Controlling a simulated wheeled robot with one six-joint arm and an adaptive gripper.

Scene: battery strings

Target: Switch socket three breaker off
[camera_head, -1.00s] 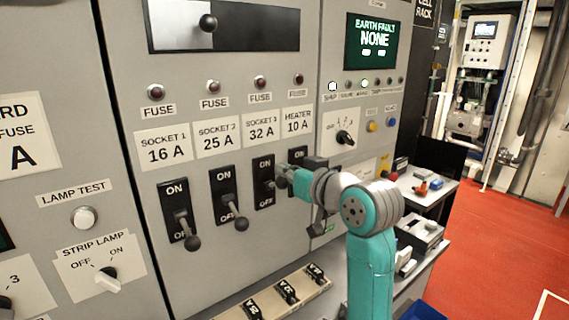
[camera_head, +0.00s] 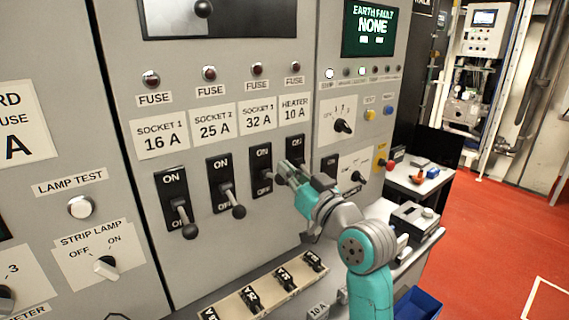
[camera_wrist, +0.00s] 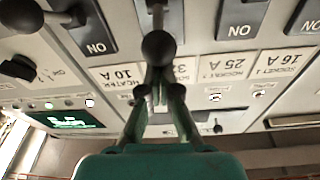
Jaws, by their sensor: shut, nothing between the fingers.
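The socket three breaker (camera_head: 261,160), a black plate labelled 32 A with ON at its top and OFF at its bottom, is on the grey panel. Its lever knob (camera_wrist: 159,47) shows dark and round in the wrist view, just beyond my fingertips. My gripper (camera_head: 283,172) is in front of the breaker's lower right side, fingers shut with nothing between them. In the wrist view my gripper (camera_wrist: 159,92) points at the knob; whether it touches is unclear. In the head view, my fingers partly hide the lever, so its position is hard to tell.
The socket 2 lever (camera_head: 238,211) and socket 1 lever (camera_head: 190,230) hang low to the left. The heater breaker (camera_head: 295,147) is close on the right, partly behind my gripper. A ledge with black fuse holders (camera_head: 252,298) is below. A bench (camera_head: 420,180) stands right.

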